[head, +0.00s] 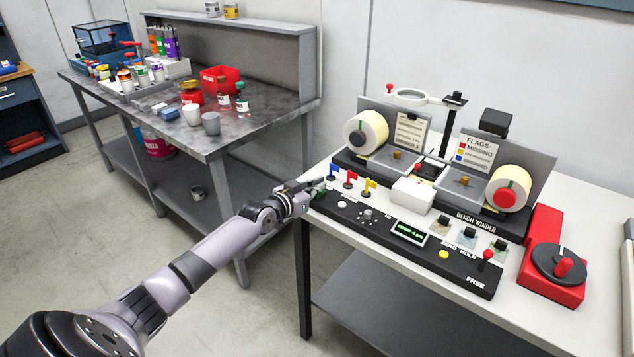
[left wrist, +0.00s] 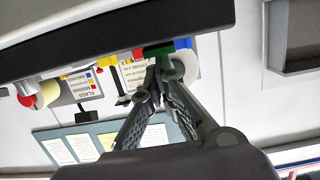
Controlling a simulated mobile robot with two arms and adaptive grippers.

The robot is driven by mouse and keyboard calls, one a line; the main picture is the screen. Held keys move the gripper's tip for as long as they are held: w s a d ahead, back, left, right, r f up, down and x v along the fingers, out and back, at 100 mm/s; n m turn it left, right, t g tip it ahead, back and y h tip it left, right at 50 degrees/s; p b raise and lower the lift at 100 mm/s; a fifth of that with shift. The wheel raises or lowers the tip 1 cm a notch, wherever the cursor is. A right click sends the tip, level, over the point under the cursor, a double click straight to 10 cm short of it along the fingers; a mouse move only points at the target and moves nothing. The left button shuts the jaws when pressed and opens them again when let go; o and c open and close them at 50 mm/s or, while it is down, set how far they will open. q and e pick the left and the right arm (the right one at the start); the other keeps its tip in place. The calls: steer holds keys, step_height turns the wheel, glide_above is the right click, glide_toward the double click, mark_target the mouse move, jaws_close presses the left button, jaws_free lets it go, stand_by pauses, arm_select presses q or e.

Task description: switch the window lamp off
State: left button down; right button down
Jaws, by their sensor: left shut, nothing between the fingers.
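The bench winder (head: 398,232) is a long black console on the white table, with a label roll at each end of its back part. A ring-shaped head (head: 411,97) and a dark block (head: 495,122) stand above it; I cannot tell which is the window lamp, or whether it is lit. My left gripper (head: 318,186) is at the console's left end, beside the blue flag (head: 332,170). In the left wrist view its fingers (left wrist: 152,76) are shut and empty, their tips close to a green piece (left wrist: 158,50); contact is unclear. My right gripper is out of view.
The console front carries a green-lit display (head: 409,232), a yellow button (head: 443,254), a red ball knob (head: 488,254) and black-capped switches. A red unit with a dial (head: 556,263) stands at right. A grey bench (head: 235,118) with jars and a red bin stands behind left.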

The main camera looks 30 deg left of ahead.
mark_target(320, 193)
arm_select(q)
steer(key=shift+r+p, duration=0.2)
steer(key=shift+p, duration=0.1)
steer(key=r+p, duration=0.2)
steer(key=r, duration=0.1)
steer(key=r+p, duration=0.1)
steer(key=shift+w+d+r, duration=0.1)
steer(key=shift+w+r, duration=0.05)
steer(key=shift+w, duration=0.15)
steer(key=shift+s+f, duration=0.35)
steer(key=shift+s, duration=0.55)
steer(key=r+b+v, duration=0.1)
steer(key=v, duration=0.7)
steer(key=shift+r, duration=0.35)
